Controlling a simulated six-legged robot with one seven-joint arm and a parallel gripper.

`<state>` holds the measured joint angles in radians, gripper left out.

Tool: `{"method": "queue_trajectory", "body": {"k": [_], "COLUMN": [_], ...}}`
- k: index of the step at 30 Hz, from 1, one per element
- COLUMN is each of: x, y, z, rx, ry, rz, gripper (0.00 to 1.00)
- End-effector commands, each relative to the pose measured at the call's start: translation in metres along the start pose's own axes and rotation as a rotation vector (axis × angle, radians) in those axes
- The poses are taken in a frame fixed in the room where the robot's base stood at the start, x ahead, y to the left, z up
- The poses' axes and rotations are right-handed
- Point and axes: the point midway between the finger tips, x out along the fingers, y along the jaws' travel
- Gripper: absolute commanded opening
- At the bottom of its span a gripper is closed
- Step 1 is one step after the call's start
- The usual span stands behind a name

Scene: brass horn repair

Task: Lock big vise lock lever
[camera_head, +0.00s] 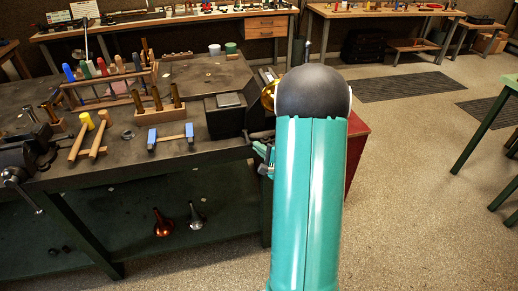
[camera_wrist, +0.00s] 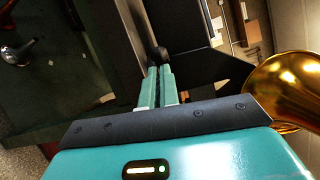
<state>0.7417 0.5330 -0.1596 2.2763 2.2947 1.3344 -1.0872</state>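The big vise (camera_head: 228,115) is a dark block at the right end of the workbench. In the wrist view its dark body (camera_wrist: 190,25) fills the upper middle. A dark round knob (camera_wrist: 158,54), apparently the lock lever's end, shows right at my fingertips. My gripper (camera_wrist: 159,70) has its two teal fingers nearly together, with only a thin dark gap. I cannot tell whether the fingers touch or hold the knob. In the head view my gripper (camera_head: 262,160) is beside the bench's right edge, partly hidden by my arm.
A shiny brass horn part (camera_wrist: 285,85) is close on the right of the wrist view. The workbench (camera_head: 200,155) holds tool racks and a blue-ended wooden stand (camera_head: 170,135). A red cabinet (camera_head: 355,150) stands behind my arm. Open floor (camera_head: 410,190) lies to the right.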

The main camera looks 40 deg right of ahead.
Motion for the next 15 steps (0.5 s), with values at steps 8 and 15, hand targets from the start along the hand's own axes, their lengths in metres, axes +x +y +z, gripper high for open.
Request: {"method": "queue_trajectory", "body": {"k": [8,15], "x": [0.0060,0.0100], "y": [0.0036,0.0018], "z": [0.0202,0.0143], "rx": [0.006,0.003], "ry": [-0.054,-0.050], "rz": [0.004,0.003], "gripper": [0.00,0.00]}}
